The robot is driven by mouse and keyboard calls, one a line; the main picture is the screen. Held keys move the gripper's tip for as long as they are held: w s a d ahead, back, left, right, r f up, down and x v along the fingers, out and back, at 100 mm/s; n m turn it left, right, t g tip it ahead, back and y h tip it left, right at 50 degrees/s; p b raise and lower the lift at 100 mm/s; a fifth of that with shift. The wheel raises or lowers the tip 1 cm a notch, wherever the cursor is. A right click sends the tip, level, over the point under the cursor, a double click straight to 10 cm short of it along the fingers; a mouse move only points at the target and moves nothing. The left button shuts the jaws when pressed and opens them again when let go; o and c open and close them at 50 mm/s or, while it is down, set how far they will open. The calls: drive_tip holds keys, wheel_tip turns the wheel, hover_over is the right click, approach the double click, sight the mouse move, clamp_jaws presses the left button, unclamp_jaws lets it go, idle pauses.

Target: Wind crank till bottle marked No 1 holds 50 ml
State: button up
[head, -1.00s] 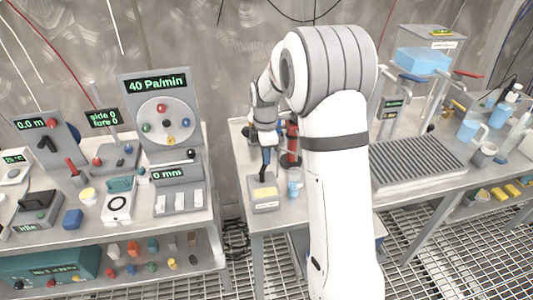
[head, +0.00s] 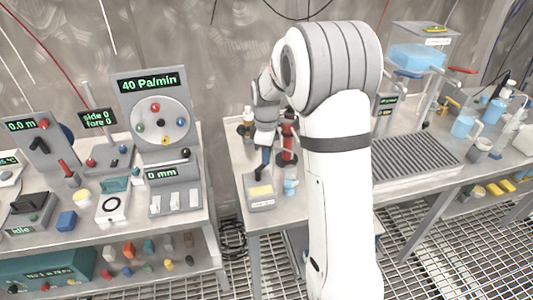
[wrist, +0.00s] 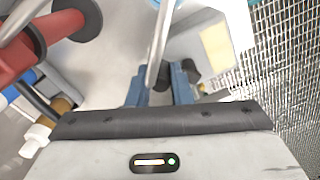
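My gripper (head: 264,158) points down over the second bench, between a red upright device (head: 288,142) and a grey box with a pale yellow top (head: 261,191). In the wrist view its two blue fingers (wrist: 160,88) stand apart. A bent silver rod (wrist: 163,40) reaches down to the gap, and something dark sits between the fingers; I cannot tell whether they grip it. A small clear vessel with blue liquid (head: 291,182) stands right of the box. I can make out neither a No 1 mark nor its level. The red device also shows in the wrist view (wrist: 30,50).
The left bench carries a dial panel (head: 158,110) reading 40 Pa/min and several small instruments. The right bench holds a ribbed grey tray (head: 415,150), a blue tank (head: 418,56) and vessels of blue liquid. Metal grating (head: 430,255) covers the floor. My arm hides part of the middle bench.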

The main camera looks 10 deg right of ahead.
drive_tip(key=o, duration=0.4)
drive_tip(key=shift+r, duration=0.1)
wheel_tip(320, 180, up, 8)
drive_tip(key=shift+f, duration=0.2)
